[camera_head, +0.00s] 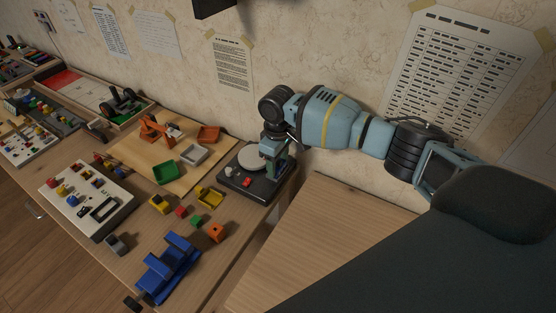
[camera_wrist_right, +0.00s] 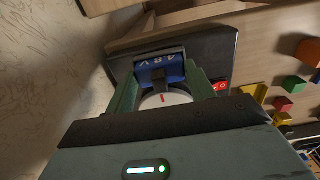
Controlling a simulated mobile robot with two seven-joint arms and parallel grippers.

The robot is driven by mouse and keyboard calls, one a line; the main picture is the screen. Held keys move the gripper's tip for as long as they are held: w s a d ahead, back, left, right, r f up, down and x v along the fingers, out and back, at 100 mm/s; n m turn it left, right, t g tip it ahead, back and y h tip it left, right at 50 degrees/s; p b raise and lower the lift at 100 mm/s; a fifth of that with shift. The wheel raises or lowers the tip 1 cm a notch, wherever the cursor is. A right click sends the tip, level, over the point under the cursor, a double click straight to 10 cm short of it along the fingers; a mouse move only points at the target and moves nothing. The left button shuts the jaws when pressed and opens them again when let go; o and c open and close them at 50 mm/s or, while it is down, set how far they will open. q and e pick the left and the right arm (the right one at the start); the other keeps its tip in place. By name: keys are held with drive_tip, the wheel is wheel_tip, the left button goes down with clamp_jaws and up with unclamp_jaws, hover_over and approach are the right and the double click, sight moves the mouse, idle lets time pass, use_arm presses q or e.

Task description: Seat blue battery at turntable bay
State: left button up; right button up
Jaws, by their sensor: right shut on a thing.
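The blue battery (camera_wrist_right: 160,65) with white lettering sits between the two green fingers of my right gripper (camera_wrist_right: 163,82) in the right wrist view. The right gripper is shut on it. The battery is at the dark turntable base (camera_wrist_right: 218,48), beside the white disc (camera_wrist_right: 178,98); I cannot tell whether it is fully down in the bay. In the head view the right gripper (camera_head: 277,160) is at the right side of the black turntable base (camera_head: 238,184), close to its white disc (camera_head: 254,158). The arm and gripper mostly hide the battery there. My left gripper is not in view.
A red button (camera_head: 247,182) is on the base. Green (camera_head: 165,172), grey (camera_head: 194,154) and orange trays lie behind left. Small coloured blocks, a blue stand (camera_head: 168,265) and a white board (camera_head: 75,215) are left. The wall is close behind; the right tabletop (camera_head: 320,230) is bare.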

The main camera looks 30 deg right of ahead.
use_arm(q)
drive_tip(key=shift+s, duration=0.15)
use_arm(e)
drive_tip(key=o, duration=1.5)
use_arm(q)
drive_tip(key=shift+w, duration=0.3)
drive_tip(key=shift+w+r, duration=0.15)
use_arm(e)
drive_tip(key=shift+r, duration=0.1)
drive_tip(key=shift+r+p, duration=1.05)
drive_tip(key=shift+r, duration=0.95)
drive_tip(key=shift+r+p, duration=0.3)
drive_tip(key=shift+r, duration=0.45)
drive_tip(key=shift+r+p, duration=0.3)
drive_tip(key=shift+r, duration=0.4)
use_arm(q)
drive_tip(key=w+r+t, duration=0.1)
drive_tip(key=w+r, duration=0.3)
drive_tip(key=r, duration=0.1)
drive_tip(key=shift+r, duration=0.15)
